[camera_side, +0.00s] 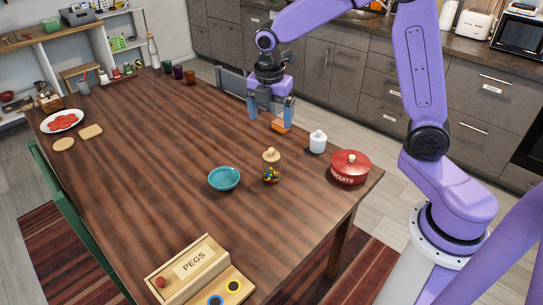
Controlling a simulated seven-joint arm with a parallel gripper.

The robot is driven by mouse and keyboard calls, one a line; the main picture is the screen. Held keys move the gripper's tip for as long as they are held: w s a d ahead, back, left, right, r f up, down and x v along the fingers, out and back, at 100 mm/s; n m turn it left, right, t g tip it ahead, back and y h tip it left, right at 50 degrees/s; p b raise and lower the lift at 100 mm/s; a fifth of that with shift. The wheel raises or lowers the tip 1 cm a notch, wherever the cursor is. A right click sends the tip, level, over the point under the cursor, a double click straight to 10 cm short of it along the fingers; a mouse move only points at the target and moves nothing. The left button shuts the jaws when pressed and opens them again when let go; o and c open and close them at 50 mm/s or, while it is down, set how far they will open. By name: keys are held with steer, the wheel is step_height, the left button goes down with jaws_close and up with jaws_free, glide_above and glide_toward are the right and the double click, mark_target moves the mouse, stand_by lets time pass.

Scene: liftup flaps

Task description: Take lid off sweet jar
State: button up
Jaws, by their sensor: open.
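The sweet jar (272,174) is a small clear jar with colourful sweets inside, standing upright on the wooden table right of centre. Its lid (271,156) is light brown with a small round knob and sits on top of the jar. My gripper (270,112) points down near the table's far edge, behind the jar in the picture and apart from it. Its two blue fingers are spread, and no held thing shows between them. An orange object (281,126) shows just below the right finger; whether they touch I cannot tell.
A teal bowl (224,183) stands left of the jar. A white lidded pot (318,144) and a red biscuit tin (350,171) stand to its right. A pegs box (190,268) is at the front. The table's middle (160,150) is clear.

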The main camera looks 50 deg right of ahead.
steer(key=n, duration=0.2)
glide_toward(271, 150)
step_height(271, 150, down, 4)
steer(key=shift+r, duration=0.15)
steer(key=shift+w+d+f, duration=0.15)
steer(key=shift+d+f, duration=0.05)
steer(key=shift+f, duration=0.85)
steer(key=shift+w+d+f, duration=0.1)
steer(key=shift+d+f, duration=0.1)
steer(key=shift+f, duration=0.8)
steer(key=shift+w+d+f, duration=0.15)
steer(key=shift+d+f, duration=0.05)
steer(key=shift+f, duration=0.85)
steer(key=c, duration=1.1)
